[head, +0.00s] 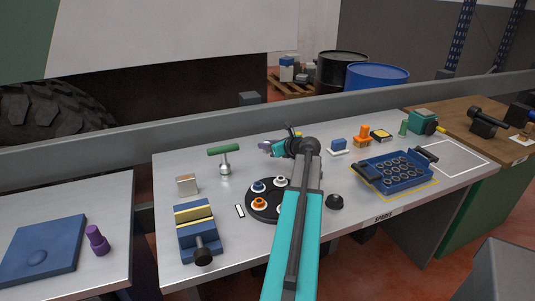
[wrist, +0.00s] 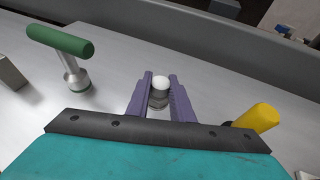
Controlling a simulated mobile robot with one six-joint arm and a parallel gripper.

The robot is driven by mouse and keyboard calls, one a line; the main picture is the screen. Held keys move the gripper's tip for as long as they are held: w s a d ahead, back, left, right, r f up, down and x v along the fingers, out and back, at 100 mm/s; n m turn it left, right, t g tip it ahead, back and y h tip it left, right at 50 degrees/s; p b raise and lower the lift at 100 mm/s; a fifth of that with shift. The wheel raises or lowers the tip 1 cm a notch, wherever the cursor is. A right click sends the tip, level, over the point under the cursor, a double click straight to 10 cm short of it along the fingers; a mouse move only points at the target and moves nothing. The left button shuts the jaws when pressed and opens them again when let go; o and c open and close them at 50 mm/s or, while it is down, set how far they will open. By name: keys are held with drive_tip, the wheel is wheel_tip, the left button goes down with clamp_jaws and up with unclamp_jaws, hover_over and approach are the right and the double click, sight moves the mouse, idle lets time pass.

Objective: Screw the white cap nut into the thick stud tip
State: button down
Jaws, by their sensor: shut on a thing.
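My gripper (wrist: 160,90) has purple fingers shut on the white cap nut (wrist: 160,82), a white dome over a grey metal lower part. In the head view my gripper (head: 268,147) is over the back middle of the bench; the nut is too small to make out there. A round black plate (head: 252,211) on the bench, left of my arm, carries blue, orange and whitish ringed pieces. My arm hides its right side. I cannot tell which piece, if any, is the thick stud tip. The gripper is beyond the plate, apart from it.
A green-handled T-shaped tool (head: 224,155) stands left of my gripper; it also shows in the wrist view (wrist: 65,45). A yellow cylinder (wrist: 256,118) is close on the right. A blue vise-like block (head: 197,232) and a blue tray (head: 395,176) stand on the bench.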

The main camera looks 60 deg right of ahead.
drive_tip(key=shift+r, duration=1.55)
drive_tip(key=shift+r, duration=0.1)
